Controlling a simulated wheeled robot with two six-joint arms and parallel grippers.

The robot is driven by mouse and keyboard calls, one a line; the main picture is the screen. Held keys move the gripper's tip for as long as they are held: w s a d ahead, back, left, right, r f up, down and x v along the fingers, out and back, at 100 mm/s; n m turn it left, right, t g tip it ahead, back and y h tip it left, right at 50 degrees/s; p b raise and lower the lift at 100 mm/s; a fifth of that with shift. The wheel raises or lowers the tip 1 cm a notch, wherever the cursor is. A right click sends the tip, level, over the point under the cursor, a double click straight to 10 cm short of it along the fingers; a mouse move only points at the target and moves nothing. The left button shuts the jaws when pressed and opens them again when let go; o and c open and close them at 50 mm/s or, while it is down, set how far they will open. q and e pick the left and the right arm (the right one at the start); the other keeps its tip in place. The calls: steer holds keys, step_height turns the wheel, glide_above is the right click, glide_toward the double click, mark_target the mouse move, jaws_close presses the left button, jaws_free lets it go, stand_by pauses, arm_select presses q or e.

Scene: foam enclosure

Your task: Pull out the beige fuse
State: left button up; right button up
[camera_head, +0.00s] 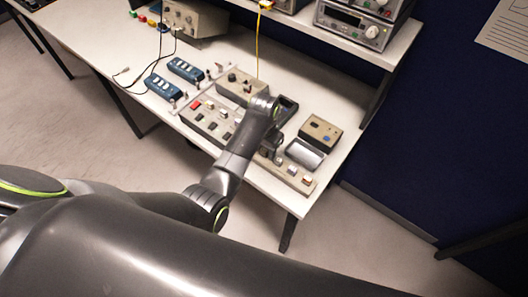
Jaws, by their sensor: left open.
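A long grey panel (240,146) with small coloured blocks lies along the front of the white table. A small beige-orange block (307,180) is at its right end, beside a whitish one (292,171). I cannot tell for sure which block is the beige fuse. My left gripper (271,152) is open and points down over the panel, left of these end blocks. Its fingers are small and dark, and I see nothing held between them. My left arm hides part of the panel's middle. My right gripper is not in view.
A grey tray (304,154) and a beige box (320,132) stand behind the panel's right end. Another beige box (240,87) stands behind the panel. Blue strips (163,87) lie to the left. A raised shelf (405,45) holds instruments. A yellow cable (257,45) hangs down.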

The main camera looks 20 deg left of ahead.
mark_target(264, 150)
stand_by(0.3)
arm_select(q)
steer(key=shift+p, duration=0.45)
steer(key=shift+p, duration=0.3)
stand_by(0.4)
jaws_close()
steer(key=shift+r, duration=0.15)
steer(key=shift+r, duration=2.85)
